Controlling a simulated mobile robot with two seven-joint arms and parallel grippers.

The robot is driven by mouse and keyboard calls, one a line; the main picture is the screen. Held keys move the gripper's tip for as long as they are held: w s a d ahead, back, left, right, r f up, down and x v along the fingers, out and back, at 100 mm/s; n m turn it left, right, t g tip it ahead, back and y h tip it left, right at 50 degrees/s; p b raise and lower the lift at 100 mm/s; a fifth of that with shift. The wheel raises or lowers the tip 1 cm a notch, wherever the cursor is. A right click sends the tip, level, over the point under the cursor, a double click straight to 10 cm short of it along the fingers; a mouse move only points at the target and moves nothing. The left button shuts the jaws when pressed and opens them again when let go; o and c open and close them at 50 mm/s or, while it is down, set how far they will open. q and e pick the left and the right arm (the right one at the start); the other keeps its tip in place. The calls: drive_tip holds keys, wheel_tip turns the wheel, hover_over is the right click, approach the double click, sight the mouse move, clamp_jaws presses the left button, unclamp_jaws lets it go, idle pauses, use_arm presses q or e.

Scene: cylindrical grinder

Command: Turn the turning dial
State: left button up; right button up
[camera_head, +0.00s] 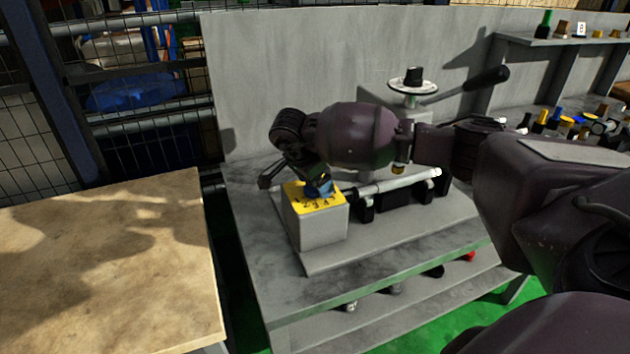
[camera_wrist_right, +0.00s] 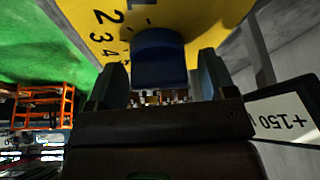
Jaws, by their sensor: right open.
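The turning dial is a blue knob (camera_head: 319,187) on a yellow numbered plate (camera_head: 300,195), on top of a grey box (camera_head: 318,227) at the machine's left front. My right gripper (camera_head: 306,178) comes in from the right and is just above the dial, partly hiding it. In the right wrist view the blue knob (camera_wrist_right: 159,58) lies between the two fingers of the open gripper (camera_wrist_right: 168,80). Gaps seem to show beside the knob; contact cannot be told. Numbers 2, 3 and 4 show on the yellow plate (camera_wrist_right: 205,22) to its left. My left gripper is not in view.
Behind my arm stand a white disc dial (camera_head: 413,87) and a black-handled lever (camera_head: 488,80). A light rod (camera_head: 400,181) lies right of the box. A bare wooden table (camera_head: 110,265) is at left. A grey back panel (camera_head: 290,60) closes off the rear.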

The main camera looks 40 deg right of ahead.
drive_tip(key=shift+r, duration=0.15)
drive_tip(key=v, duration=1)
drive_tip(key=shift+a+r+p, duration=0.2)
drive_tip(key=shift+a+p, duration=0.05)
drive_tip(key=shift+p, duration=0.05)
